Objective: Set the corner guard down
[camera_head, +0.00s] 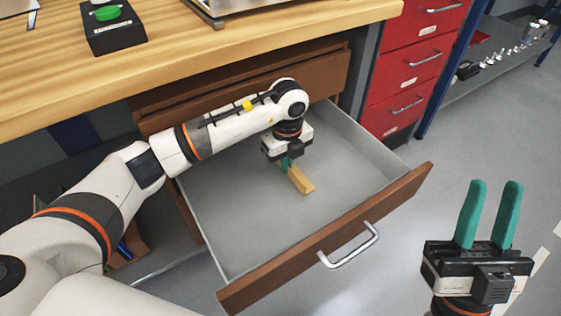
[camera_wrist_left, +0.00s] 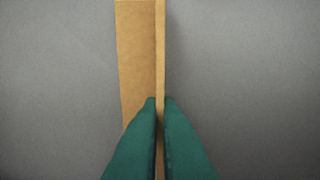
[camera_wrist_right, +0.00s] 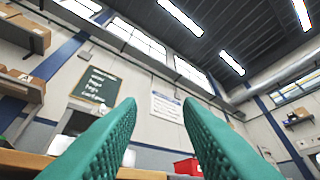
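The corner guard (camera_head: 300,179) is a tan, L-shaped cardboard strip inside the open drawer (camera_head: 345,158). My right gripper (camera_head: 488,215) is open and empty, pointing up, outside the drawer at right.
The drawer's brown front with a metal handle (camera_head: 349,247) faces the room. The wooden bench top (camera_head: 220,50) is above the drawer. A red cabinet (camera_head: 415,65) stands right of it. The drawer floor around the guard is clear.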

